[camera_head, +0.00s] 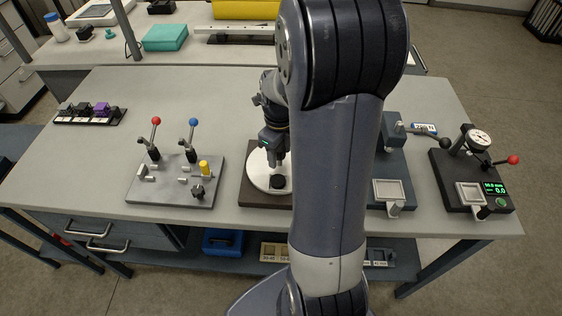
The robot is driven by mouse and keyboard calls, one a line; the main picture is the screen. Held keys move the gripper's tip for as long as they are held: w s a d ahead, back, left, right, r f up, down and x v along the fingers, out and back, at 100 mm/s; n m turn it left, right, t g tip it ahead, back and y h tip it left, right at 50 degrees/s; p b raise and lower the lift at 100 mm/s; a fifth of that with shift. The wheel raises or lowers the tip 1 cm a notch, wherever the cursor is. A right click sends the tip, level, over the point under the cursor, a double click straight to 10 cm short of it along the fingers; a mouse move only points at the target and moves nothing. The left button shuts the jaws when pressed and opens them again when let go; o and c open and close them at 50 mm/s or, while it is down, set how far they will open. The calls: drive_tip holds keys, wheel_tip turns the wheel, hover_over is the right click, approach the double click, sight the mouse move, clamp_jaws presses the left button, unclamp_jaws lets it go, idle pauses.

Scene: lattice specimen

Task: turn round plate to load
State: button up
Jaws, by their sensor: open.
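The round plate (258,174) is white and lies flat on a dark brown base (254,198) near the middle of the table. A black knob (278,182) sits on the plate's front part. My gripper (277,164) is open and points down over the plate, just behind the black knob. I cannot tell whether the fingertips touch anything. My arm hides the right part of the plate and base.
A grey fixture (178,180) with red and blue levers stands to the left. A dark fixture (389,165) and a gauge press (472,172) with a green display stand to the right. Small blocks in a rack (90,114) lie far left. The table's left middle is clear.

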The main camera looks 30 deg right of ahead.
drive_tip(key=shift+r, duration=0.1)
wheel_tip(320, 180, up, 6)
drive_tip(key=p, duration=0.4)
drive_tip(key=shift+f, duration=0.35)
idle(1.1)
